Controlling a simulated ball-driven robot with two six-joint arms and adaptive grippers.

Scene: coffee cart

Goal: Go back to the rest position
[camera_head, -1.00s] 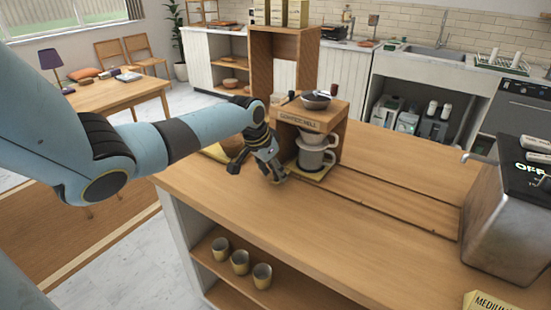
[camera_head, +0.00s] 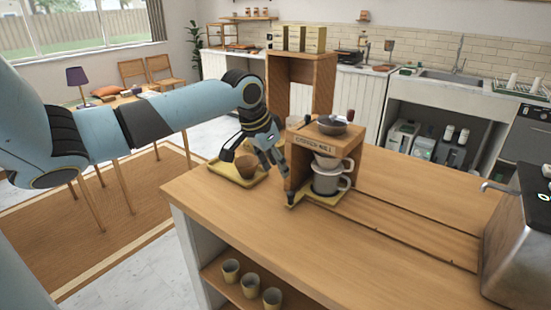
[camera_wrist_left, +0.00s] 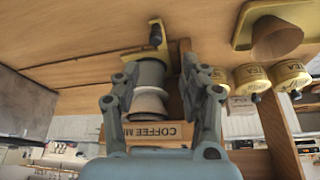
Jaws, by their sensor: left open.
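My left gripper (camera_head: 257,163) is open and empty, with its fingers pointing down. In the head view it is just left of the wooden coffee mill stand (camera_head: 298,152) on the counter. A grey-white mug (camera_head: 328,182) with a white dripper (camera_head: 332,163) on top stands inside the stand. In the left wrist view, my open gripper's fingers (camera_wrist_left: 160,80) frame the mug (camera_wrist_left: 149,75) and dripper (camera_wrist_left: 149,104), which appear upside down beyond them. Whether the fingertips touch the stand cannot be told. My right gripper is out of view.
A yellow tray (camera_head: 218,171) with a brown cup (camera_head: 246,166) is behind my left gripper. A metal machine (camera_head: 522,245) stands at the right. Several cups (camera_head: 250,284) sit on the shelf below. The counter's front (camera_head: 270,225) is clear.

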